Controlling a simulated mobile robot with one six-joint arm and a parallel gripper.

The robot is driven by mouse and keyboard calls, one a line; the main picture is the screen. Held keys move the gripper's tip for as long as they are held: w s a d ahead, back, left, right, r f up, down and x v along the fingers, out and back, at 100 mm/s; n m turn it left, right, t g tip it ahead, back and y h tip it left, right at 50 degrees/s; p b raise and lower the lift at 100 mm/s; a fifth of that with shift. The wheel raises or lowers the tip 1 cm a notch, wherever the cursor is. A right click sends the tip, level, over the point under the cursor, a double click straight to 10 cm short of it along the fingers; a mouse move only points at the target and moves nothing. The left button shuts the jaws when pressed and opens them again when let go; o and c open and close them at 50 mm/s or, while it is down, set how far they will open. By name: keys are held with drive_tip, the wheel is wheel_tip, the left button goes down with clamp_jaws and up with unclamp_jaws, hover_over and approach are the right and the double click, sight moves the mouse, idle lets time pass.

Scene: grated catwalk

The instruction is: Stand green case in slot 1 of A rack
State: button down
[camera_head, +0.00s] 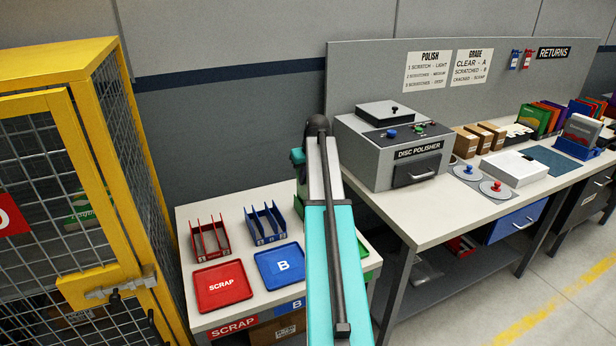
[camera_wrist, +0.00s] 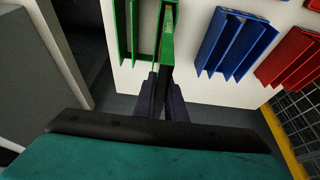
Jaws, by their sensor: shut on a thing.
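In the wrist view my gripper (camera_wrist: 163,82) is shut on the thin green case (camera_wrist: 167,42), which points away from the wrist on edge. The green rack (camera_wrist: 133,40), with narrow upright dividers, is just left of the case. The case overlaps the rack's right side in this view. I cannot tell whether its lower edge is inside a slot or above it, or which slot it lines up with. No letter or slot number is readable on the green rack.
A blue rack (camera_head: 265,224) and a red rack (camera_head: 210,237) stand on the white table beside the green one. Blue B (camera_head: 280,266) and red SCRAP (camera_head: 219,286) trays lie in front. A disc polisher (camera_head: 393,150) bench is at right, a yellow cage (camera_head: 95,160) at left.

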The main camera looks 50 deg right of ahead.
drive_tip(key=shift+f+b, duration=0.45)
drive_tip(key=shift+f, duration=0.85)
drive_tip(key=c, duration=1.7)
unclamp_jaws()
drive_tip(key=shift+c, duration=0.2)
drive_tip(key=o, duration=0.4)
drive_tip(key=shift+w+r, duration=0.1)
drive_tip(key=shift+r+p, duration=2.25)
drive_tip(key=shift+r, duration=1.65)
